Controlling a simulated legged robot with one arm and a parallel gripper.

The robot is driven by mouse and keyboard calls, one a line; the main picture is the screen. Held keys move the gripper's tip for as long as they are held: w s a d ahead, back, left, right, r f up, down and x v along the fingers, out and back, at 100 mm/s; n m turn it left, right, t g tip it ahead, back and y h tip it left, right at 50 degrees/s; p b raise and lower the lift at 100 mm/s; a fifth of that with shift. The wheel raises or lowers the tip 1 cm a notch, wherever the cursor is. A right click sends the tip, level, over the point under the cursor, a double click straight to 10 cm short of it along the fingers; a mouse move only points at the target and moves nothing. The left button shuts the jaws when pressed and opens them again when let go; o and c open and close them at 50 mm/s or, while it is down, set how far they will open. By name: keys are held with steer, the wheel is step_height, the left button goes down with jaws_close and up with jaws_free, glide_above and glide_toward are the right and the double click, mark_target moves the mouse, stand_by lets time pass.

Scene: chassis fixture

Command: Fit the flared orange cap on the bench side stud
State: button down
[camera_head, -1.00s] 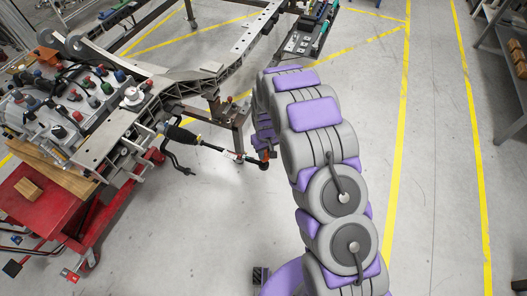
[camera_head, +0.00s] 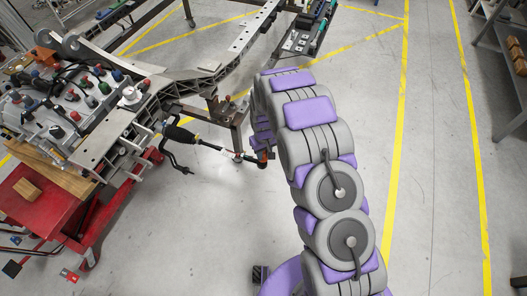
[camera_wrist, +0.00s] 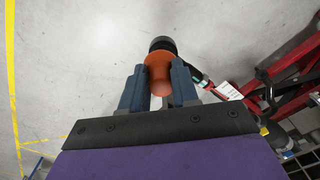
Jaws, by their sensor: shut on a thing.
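The flared orange cap (camera_wrist: 160,70) is between the two blue-grey fingers of my gripper (camera_wrist: 160,86) in the wrist view. My gripper is shut on it, with the wide end facing away from the palm. A round black end piece (camera_wrist: 163,44) lies just beyond the cap's wide end and seems in line with it. I cannot tell whether they touch, and no bare stud shows. In the head view a bit of the orange cap (camera_head: 262,156) shows beside the rod's dark end (camera_head: 261,164). My arm hides most of the gripper there.
A black-and-silver rod (camera_head: 208,145) reaches out from the metal chassis frame (camera_head: 118,135) toward my gripper. A red cart (camera_head: 40,212) with a wooden block (camera_head: 27,190) stands at left. Open grey floor lies below the rod and right of my arm.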

steer(key=shift+a+f, duration=0.1)
steer(key=shift+f, duration=0.5)
steer(key=shift+a+f, duration=0.15)
steer(key=shift+f, duration=0.5)
steer(key=shift+f, duration=0.1)
stand_by(1.1)
steer(key=c, duration=0.8)
jaws_free()
steer(key=shift+r+p, duration=1.15)
steer(key=shift+r, duration=2.35)
